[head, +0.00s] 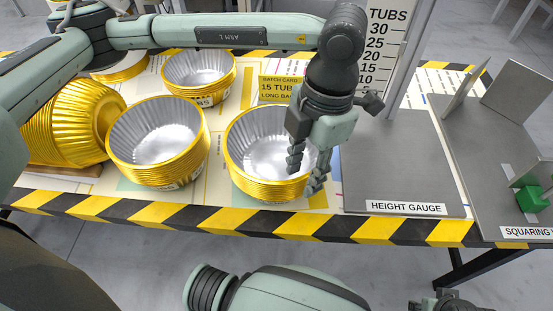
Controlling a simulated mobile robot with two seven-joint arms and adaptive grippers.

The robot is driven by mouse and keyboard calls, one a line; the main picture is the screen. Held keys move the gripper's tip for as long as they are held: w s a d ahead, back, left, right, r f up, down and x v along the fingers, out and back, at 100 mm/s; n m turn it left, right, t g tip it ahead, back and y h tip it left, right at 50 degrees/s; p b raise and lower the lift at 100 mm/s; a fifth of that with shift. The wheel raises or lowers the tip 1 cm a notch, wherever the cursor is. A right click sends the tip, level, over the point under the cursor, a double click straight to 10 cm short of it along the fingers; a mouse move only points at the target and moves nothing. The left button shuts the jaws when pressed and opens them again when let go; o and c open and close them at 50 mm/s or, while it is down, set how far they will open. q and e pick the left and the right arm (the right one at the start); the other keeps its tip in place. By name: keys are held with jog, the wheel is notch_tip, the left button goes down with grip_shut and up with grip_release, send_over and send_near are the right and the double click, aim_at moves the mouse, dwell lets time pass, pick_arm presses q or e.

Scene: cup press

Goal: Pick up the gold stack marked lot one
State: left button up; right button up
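Several gold fluted tub stacks with silver insides stand on the table. One stack (262,188) is at the front middle, another (155,175) is left of it, and a third (200,90) is behind them. A larger gold stack (85,120) lies on its side at the left. The small labels are too small or too hidden to read as lot one. My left gripper (307,172) points down at the right rim of the front middle stack. Its fingers are apart, with nothing visibly clamped; contact with the rim is unclear. My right gripper's fingers are out of view.
A grey height gauge plate (395,165) with an upright scale (385,45) is right of the stacks. The squaring station (490,170), with metal plates and a green block (531,199), is at far right. A yellow batch card (283,89) lies behind. Striped tape edges the table.

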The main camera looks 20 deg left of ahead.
pick_arm(q)
jog(key=shift+f, duration=0.65)
grip_shut()
